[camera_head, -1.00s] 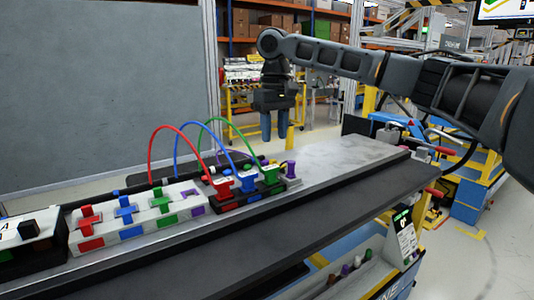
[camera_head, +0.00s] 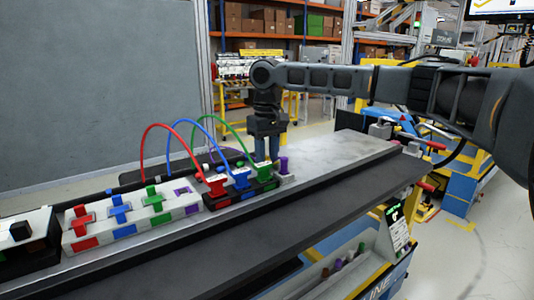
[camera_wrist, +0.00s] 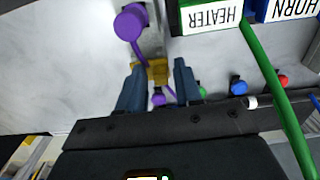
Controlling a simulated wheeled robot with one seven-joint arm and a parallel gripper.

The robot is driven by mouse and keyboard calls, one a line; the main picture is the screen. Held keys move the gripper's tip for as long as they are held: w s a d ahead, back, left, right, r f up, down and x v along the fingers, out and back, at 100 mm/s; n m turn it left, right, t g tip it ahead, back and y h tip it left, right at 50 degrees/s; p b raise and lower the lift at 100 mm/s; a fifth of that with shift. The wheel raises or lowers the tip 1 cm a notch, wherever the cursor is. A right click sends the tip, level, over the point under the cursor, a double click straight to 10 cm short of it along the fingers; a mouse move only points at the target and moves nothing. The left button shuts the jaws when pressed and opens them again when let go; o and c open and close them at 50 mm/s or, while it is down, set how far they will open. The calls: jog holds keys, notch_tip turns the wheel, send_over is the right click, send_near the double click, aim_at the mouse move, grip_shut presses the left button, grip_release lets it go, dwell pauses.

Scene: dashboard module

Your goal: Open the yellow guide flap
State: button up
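The yellow guide flap (camera_wrist: 158,72) shows in the wrist view as a small yellow piece between my fingers, with a purple cable (camera_wrist: 143,55) running past it. My gripper (camera_wrist: 160,88) is open, with one blue-grey finger on each side of the flap. I cannot tell whether either finger touches it. In the head view my gripper (camera_head: 267,152) points down over the far side of the rail, behind the green plug (camera_head: 262,174) and purple plug (camera_head: 284,166). The flap is hidden there.
A black connector block with red (camera_head: 216,186), blue (camera_head: 241,180) and green plugs stands close by, with looped cables above it. A white socket block (camera_head: 130,219) lies to the left. The grey rail top (camera_head: 335,152) is clear to the right.

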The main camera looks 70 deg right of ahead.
grip_shut()
